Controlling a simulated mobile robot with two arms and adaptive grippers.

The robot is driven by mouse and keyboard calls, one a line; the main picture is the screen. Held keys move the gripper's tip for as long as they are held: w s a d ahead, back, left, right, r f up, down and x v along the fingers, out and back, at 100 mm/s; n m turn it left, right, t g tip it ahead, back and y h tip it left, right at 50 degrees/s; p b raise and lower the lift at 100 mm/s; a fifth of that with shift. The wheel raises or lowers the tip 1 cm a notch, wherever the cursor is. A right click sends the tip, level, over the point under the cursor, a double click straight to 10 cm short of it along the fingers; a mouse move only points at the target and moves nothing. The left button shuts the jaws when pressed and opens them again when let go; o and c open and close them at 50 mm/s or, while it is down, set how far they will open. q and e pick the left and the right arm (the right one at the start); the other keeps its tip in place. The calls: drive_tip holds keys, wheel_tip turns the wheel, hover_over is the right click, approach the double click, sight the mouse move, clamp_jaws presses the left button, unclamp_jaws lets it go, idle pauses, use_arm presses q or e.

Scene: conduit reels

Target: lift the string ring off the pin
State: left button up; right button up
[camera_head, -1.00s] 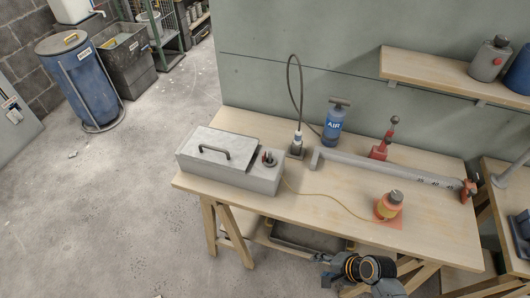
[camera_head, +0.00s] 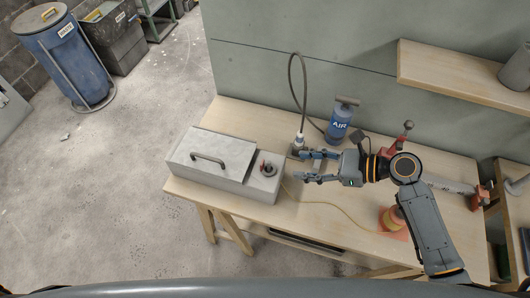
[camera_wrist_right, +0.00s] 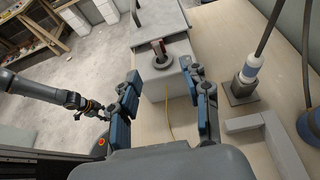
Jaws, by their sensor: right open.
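A grey box (camera_head: 205,165) with a black-handled lid stands at the left end of the bench. A dark round collar (camera_head: 268,169) with a small red piece stands on its right end. The collar also shows in the right wrist view (camera_wrist_right: 163,63). A thin yellow string (camera_head: 345,213) runs from near the box to the orange reel (camera_head: 391,219). I cannot make out the string's ring or a separate pin. My right gripper (camera_head: 309,167) is open and empty, just right of the collar. My left gripper (camera_wrist_right: 90,108) shows small in the right wrist view, its jaws unclear.
A hose stand (camera_head: 298,146) and a blue air pump (camera_head: 339,122) stand behind my right gripper. A grey pipe (camera_head: 450,185) lies partly hidden behind my right arm. A wooden shelf (camera_head: 450,70) overhangs the back right.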

sight(263, 162)
drive_tip(key=x, duration=0.4)
drive_tip(key=s+x, duration=0.1)
drive_tip(key=x, duration=0.2)
drive_tip(key=shift+a+r+p, duration=0.2)
drive_tip(key=shift+a+p, duration=0.05)
drive_tip(key=shift+p, duration=0.1)
drive_tip(key=shift+w+a+f, duration=0.2)
drive_tip(key=p+x, duration=0.1)
drive_tip(key=x, duration=0.1)
drive_tip(key=shift+w+a+f, duration=0.1)
drive_tip(key=shift+w+a, duration=0.15)
drive_tip(key=shift+a, duration=0.05)
drive_tip(key=shift+x, duration=1)
drive_tip(key=shift+w+a+f, duration=0.1)
drive_tip(key=shift+f, duration=0.15)
drive_tip(key=shift+c, duration=1.3)
use_arm(q)
drive_tip(key=shift+s+r, duration=0.45)
drive_tip(key=shift+s, duration=0.2)
drive_tip(key=shift+s+r, duration=0.4)
drive_tip(key=shift+s, duration=0.2)
use_arm(e)
clamp_jaws()
